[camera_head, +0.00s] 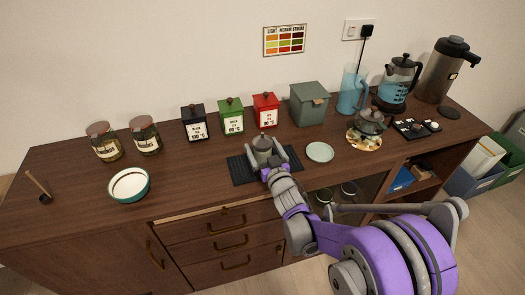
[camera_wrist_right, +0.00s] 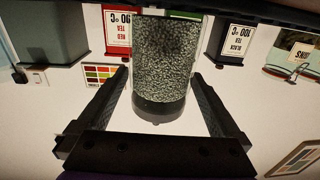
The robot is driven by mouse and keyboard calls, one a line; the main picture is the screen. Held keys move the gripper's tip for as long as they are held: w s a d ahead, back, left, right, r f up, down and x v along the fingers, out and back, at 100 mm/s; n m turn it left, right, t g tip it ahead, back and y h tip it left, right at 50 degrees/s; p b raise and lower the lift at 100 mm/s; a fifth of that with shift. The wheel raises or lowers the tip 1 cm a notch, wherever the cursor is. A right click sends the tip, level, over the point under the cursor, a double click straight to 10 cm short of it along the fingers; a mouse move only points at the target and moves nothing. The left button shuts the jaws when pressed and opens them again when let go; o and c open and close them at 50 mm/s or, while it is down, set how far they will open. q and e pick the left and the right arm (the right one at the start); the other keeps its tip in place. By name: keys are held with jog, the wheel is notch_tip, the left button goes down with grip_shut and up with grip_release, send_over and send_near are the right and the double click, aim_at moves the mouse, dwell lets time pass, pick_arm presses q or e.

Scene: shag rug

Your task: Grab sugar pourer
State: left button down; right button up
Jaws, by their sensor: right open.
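The sugar pourer (camera_head: 262,146) is a small upright jar with a grey lid, standing on a dark ribbed mat (camera_head: 239,170) on the wooden cabinet top. In the right wrist view, which is upside down, the pourer (camera_wrist_right: 160,60) is clear with pale grains inside. My right gripper (camera_head: 269,157) is open around it, one finger on each side. In the wrist view, gaps show between the pourer and both fingers of the right gripper (camera_wrist_right: 160,85). My left gripper is not in view.
Black (camera_head: 196,124), green (camera_head: 231,116) and red (camera_head: 265,110) tea tins stand behind. A pale saucer (camera_head: 320,152) lies close on the right, with a teapot (camera_head: 370,122) beyond. A teal bowl (camera_head: 129,185) and two jars stand left. The cabinet top between bowl and mat is clear.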

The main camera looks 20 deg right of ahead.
grip_shut()
dwell(0.5)
jog(key=shift+r, duration=0.1)
